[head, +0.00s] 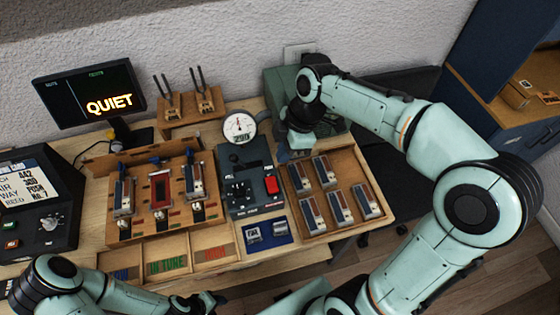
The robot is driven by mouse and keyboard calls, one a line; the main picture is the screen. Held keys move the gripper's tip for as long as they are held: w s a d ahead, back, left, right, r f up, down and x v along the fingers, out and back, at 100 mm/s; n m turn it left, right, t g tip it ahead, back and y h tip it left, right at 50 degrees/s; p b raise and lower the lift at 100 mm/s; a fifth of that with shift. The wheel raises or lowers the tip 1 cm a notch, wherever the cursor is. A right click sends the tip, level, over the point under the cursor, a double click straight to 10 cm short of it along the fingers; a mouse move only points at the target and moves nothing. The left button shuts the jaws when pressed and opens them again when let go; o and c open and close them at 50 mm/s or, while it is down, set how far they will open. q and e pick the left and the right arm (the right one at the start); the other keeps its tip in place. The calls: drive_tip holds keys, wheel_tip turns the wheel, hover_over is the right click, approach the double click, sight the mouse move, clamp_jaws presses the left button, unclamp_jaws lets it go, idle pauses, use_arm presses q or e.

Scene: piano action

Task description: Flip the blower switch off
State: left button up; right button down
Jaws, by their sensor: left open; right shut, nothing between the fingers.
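A dark control box (248,188) stands at the middle of the bench, with a black knob or lever on its left part. My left gripper (217,299) is open and empty at the front edge of the bench, low in the view.
A round dial gauge (239,126) stands behind the box. A wooden tray (347,165) with several reed blocks lies to its right, and a wooden fixture (128,228) to its left. A blue mat (282,238) with small metal parts lies in front. A monitor (88,92) reads QUIET.

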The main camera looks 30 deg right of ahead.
drive_tip(key=shift+d+r, duration=0.2)
drive_tip(key=shift+r, duration=0.35)
use_arm(q)
drive_tip(key=s+f+b, duration=0.6)
drive_tip(key=f+b, duration=0.2)
drive_tip(key=f, duration=0.1)
drive_tip(key=shift+f+g, duration=0.4)
use_arm(e)
drive_tip(key=shift+w+d+r, duration=0.1)
drive_tip(key=shift+w+r, duration=0.2)
drive_tip(key=shift+w, duration=0.1)
use_arm(q)
drive_tip(key=shift+d, duration=0.1)
